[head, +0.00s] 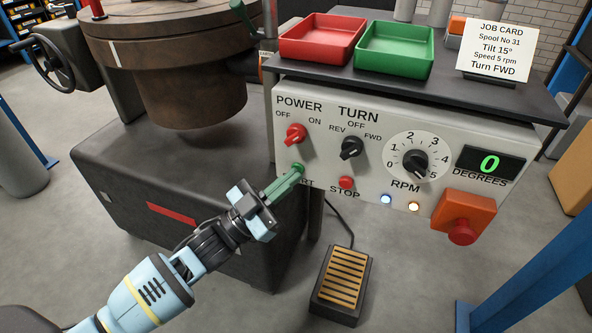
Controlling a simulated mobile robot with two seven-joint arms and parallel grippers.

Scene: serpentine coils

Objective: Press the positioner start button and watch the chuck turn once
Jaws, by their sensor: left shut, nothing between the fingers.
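My left gripper (290,178) is shut and empty. Its green fingers point up at the panel over the START label, of which only the last letters show. The green start button (298,168) shows only as a small edge at the fingertips; I cannot tell whether they touch or press it. The control panel (330,180) has a red POWER knob (295,135), a black TURN knob (351,147), an RPM dial (415,162) and a display (489,163) reading 0 degrees. The brown round chuck (190,95) stands upper left, with a white mark on its rim. My right gripper is out of view.
The red stop button (345,182) is close right of my fingers. A blue and an amber lamp glow. An orange box with a red mushroom button (462,231) juts out at lower right. A foot pedal (342,285) lies below. A job card (497,50) and two trays stand on top.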

